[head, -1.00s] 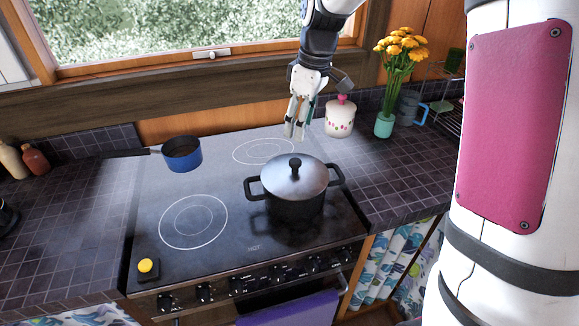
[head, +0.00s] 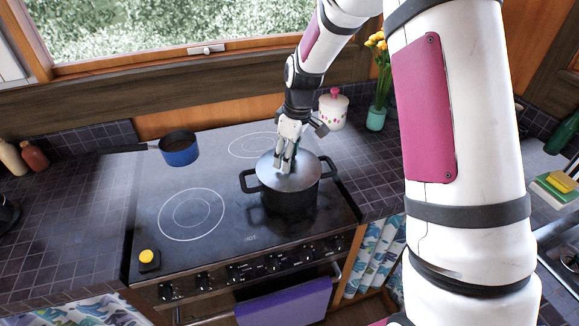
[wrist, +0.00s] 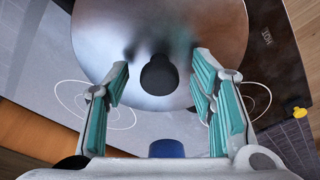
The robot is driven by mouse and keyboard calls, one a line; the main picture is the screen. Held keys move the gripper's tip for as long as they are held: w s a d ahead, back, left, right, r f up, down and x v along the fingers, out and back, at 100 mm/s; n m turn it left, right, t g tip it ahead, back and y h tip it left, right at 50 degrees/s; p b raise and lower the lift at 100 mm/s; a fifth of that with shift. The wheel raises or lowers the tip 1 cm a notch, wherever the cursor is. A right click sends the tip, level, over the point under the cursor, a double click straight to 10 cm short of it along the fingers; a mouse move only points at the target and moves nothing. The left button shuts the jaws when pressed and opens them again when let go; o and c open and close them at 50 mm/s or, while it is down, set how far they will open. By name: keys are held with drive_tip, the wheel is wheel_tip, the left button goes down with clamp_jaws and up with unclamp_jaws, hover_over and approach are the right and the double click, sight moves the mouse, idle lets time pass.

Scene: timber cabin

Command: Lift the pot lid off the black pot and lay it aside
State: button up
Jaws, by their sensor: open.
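The black pot (head: 290,203) stands on the front right of the stovetop, with two side handles. The silver pot lid (head: 268,178) sits on it and fills the top of the wrist view (wrist: 160,30). Its black knob (wrist: 158,76) shows between my fingers in the wrist view; in the head view my fingers hide it. My gripper (head: 286,168) is open above the middle of the lid, pointing down. In the wrist view its teal-padded fingers (wrist: 165,95) stand apart on both sides of the knob, with gaps; whether they reach knob height I cannot tell.
A blue saucepan (head: 180,150) stands at the stove's back left. The stovetop (head: 225,190) is clear left of the pot. A yellow-topped black timer-like item (head: 148,258) lies front left. A white canister (head: 333,108) and a flower vase (head: 376,118) stand behind right.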

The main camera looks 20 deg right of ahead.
drive_tip(key=shift+f, duration=0.15)
clamp_jaws()
drive_tip(key=shift+w+r, duration=0.1)
drive_tip(key=shift+r, duration=0.1)
drive_tip(key=shift+r+b, duration=0.3)
drive_tip(key=shift+r, duration=0.35)
drive_tip(key=shift+a+r+b, duration=0.15)
drive_tip(key=shift+r, duration=0.4)
drive_tip(key=shift+a+r+b, duration=0.15)
drive_tip(key=shift+r, duration=0.35)
drive_tip(key=s+a+b, duration=0.1)
drive_tip(key=s+a, duration=0.2)
drive_tip(key=a, duration=0.4)
drive_tip(key=s+a+r+b, duration=0.1)
drive_tip(key=s+a, duration=0.3)
drive_tip(key=a, duration=0.3)
drive_tip(key=shift+r, duration=0.15)
